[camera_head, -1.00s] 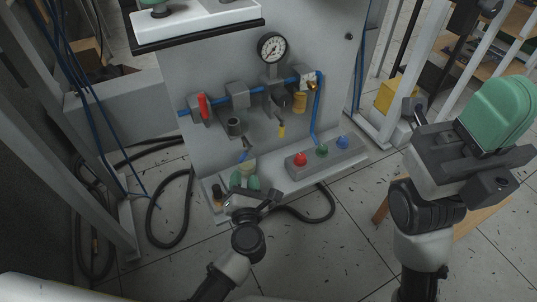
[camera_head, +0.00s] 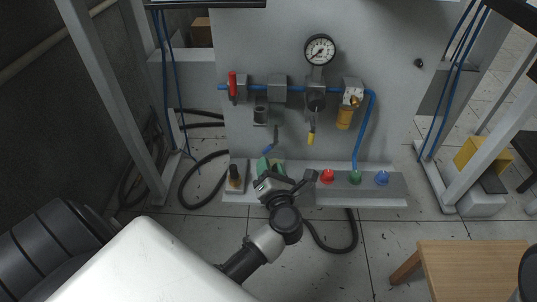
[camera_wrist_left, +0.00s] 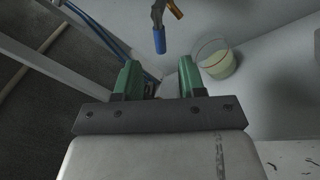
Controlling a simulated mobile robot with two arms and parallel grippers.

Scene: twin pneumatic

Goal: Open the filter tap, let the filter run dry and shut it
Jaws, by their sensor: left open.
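A small lever with a blue grip (camera_head: 268,149) hangs below the filter (camera_head: 261,115) on the grey panel. In the wrist view the blue grip (camera_wrist_left: 159,39) lies beyond and between the green fingertips, apart from both. My left gripper (camera_head: 270,166) is open and empty, just below the lever in the head view; its fingers also show in the wrist view (camera_wrist_left: 158,78). A clear cup (camera_wrist_left: 215,59) with a red line and pale contents stands right of the fingers. I cannot make the cup out in the head view. My right gripper is out of view.
A yellow lever (camera_head: 311,138) hangs to the right. Above are a red handle (camera_head: 232,85), a blue pipe (camera_head: 296,88), a gauge (camera_head: 319,49) and a brass part (camera_head: 345,115). Hoses lie on the floor.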

